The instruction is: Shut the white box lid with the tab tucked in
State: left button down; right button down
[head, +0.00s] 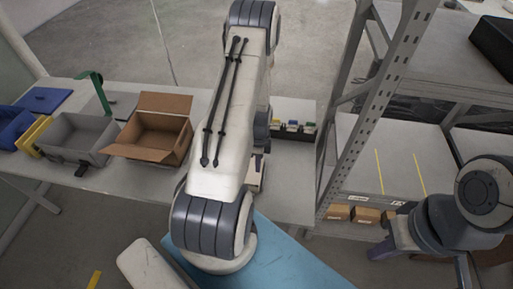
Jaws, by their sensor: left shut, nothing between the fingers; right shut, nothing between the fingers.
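I cannot make out the white box, its lid or its tab; my own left arm covers the middle of the head view. My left gripper (258,166) is mostly hidden behind that arm, over the table. A small pale piece shows beside it, and I cannot tell whether it is box or gripper. My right gripper (381,252) is at the lower right, in front of the shelf and away from the table. Its fingertips are hard to make out. Both grippers are shut and empty.
The grey table (290,183) holds an open cardboard box (147,153), a grey bin (66,152), blue (12,131) and yellow (32,137) bins, and a dark tray of small coloured items (293,132). A metal shelf post (372,105) stands at the right. Bare table shows right of my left arm.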

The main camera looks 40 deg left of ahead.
pick_arm(q)
notch_tip(320, 180, up, 9)
jog(key=b, duration=0.2)
jog(key=shift+r, duration=0.2)
dwell(0.4)
jog(key=s+d+r+n+b, duration=0.1)
jog(key=d+r, duration=0.4)
jog(key=d, duration=0.5)
jog(key=s+d+r+n+b, duration=0.1)
jog(key=d+r, duration=0.4)
jog(key=d, duration=0.5)
jog(key=s+d+r+n, duration=0.1)
jog(key=s+d+r, duration=0.1)
jog(key=s+d, duration=0.3)
jog(key=s+d+r+n+t+b, duration=0.1)
jog(key=s+d+r, duration=0.2)
jog(key=s, duration=0.6)
jog(key=shift+d+r, duration=0.25)
jog(key=shift+d, duration=0.8)
jog(key=shift+s, duration=0.1)
